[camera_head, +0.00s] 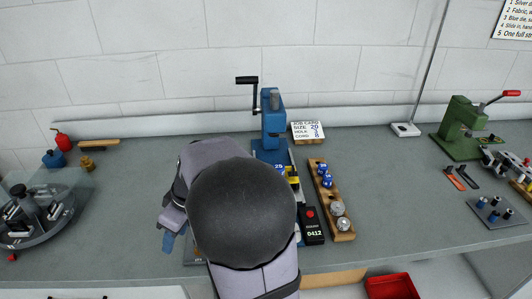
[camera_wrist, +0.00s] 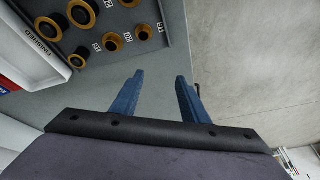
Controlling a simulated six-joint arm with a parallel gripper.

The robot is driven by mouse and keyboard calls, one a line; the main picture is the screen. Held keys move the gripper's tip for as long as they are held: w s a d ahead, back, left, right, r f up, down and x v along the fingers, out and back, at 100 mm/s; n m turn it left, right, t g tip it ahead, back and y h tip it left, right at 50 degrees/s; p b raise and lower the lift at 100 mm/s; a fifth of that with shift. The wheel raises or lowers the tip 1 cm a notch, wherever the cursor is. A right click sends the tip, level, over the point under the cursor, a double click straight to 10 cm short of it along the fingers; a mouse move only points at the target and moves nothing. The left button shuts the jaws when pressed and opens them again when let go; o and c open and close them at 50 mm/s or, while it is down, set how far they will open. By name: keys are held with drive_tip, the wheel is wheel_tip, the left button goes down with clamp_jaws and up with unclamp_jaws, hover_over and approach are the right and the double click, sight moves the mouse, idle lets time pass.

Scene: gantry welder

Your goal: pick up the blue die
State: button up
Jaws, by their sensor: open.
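Two blue dies with white markings sit in the wooden rack (camera_head: 335,205) right of the press: an upper blue die (camera_head: 322,168) and a lower blue die (camera_head: 327,181). Two silver round pieces (camera_head: 338,208) sit nearer the front of the rack. My gripper (camera_head: 170,240) is left of the press and well away from the rack, partly hidden by my arm. In the wrist view its blue fingers (camera_wrist: 158,88) are apart with nothing between them. No blue die shows in the wrist view.
A blue press (camera_head: 271,120) with a crank stands behind my arm. A black counter box (camera_head: 312,228) is beside the rack. A green press (camera_head: 460,125) stands at right. The wrist view shows orange-ringed pieces in a grey tray (camera_wrist: 150,12) near a white "FINISHED" bin (camera_wrist: 30,45).

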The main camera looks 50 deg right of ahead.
drive_tip(key=d+r+m+h+p, duration=0.2)
drive_tip(key=d+r+m+p, duration=0.25)
drive_tip(key=d, duration=1.05)
drive_tip(key=shift+s+d+r+m+h+p, duration=0.4)
drive_tip(key=shift+s+d+m+p, duration=0.6)
drive_tip(key=shift+d, duration=2.45)
drive_tip(key=shift+s+d+r+m+h+p, duration=0.15)
drive_tip(key=shift+s+d+m+h+p, duration=0.65)
drive_tip(key=shift+d, duration=2.7)
drive_tip(key=shift+s+d+r+m+h+p, duration=0.25)
drive_tip(key=shift+s+d+m+p, duration=0.95)
drive_tip(key=shift+d, duration=2.25)
drive_tip(key=shift+s+m, duration=0.1)
drive_tip(key=shift+m, duration=0.25)
drive_tip(key=shift+f, duration=0.1)
drive_tip(key=p+x, duration=0.2)
drive_tip(key=x, duration=0.1)
drive_tip(key=shift+w, duration=0.35)
drive_tip(key=shift+x, duration=0.85)
drive_tip(key=shift+a, duration=0.1)
drive_tip(key=shift+c, duration=0.6)
